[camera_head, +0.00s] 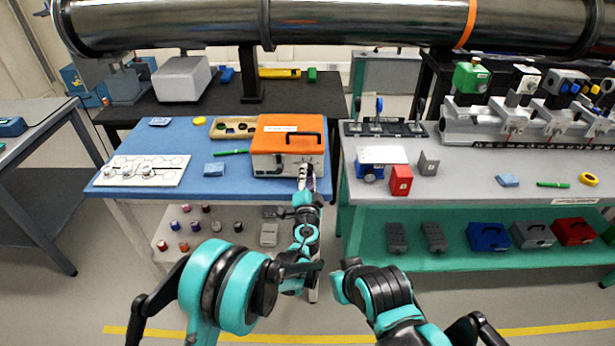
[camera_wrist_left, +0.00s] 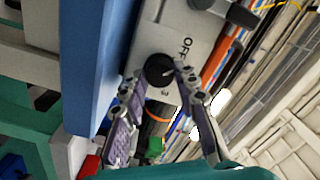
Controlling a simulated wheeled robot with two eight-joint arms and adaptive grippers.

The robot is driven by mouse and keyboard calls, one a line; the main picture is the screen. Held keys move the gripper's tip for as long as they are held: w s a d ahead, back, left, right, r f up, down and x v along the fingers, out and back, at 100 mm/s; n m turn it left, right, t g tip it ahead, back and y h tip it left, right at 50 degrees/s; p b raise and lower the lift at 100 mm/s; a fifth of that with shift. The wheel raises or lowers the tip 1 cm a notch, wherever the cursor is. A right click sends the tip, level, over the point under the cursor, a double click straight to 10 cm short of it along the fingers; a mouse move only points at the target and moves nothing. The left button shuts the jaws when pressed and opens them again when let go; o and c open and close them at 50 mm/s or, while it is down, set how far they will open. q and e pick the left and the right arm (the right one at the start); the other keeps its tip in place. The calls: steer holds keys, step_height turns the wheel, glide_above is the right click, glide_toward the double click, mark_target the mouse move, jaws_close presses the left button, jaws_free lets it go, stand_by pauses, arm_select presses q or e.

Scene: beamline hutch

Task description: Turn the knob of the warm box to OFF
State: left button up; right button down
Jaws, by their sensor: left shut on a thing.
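The warm box (camera_head: 270,139) is a light grey box with an orange lid and a black handle, at the right front of the blue-topped table. Its round black knob (camera_wrist_left: 157,69) sits on the grey front face in the left wrist view. The word OFF is printed beside the knob. My left gripper (camera_head: 304,170) reaches the box's front face. In the left wrist view my left gripper (camera_wrist_left: 160,74) has one finger on each side of the knob and is shut on it. The knob's pointer direction is unclear. My right gripper is out of view.
The blue tabletop (camera_head: 190,180) also bears a white plate with knobs (camera_head: 142,171), a wooden tray (camera_head: 215,132), a green pen (camera_head: 231,152) and a blue pad (camera_head: 214,170). A grey bench (camera_head: 460,180) with a red block (camera_head: 400,180) stands to the right. A large pipe (camera_head: 350,20) crosses overhead.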

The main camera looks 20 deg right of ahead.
arm_select(q)
steer(key=shift+n, duration=1.2)
steer(key=o, duration=1.2)
steer(key=shift+c, duration=0.2)
steer(key=v, duration=1.2)
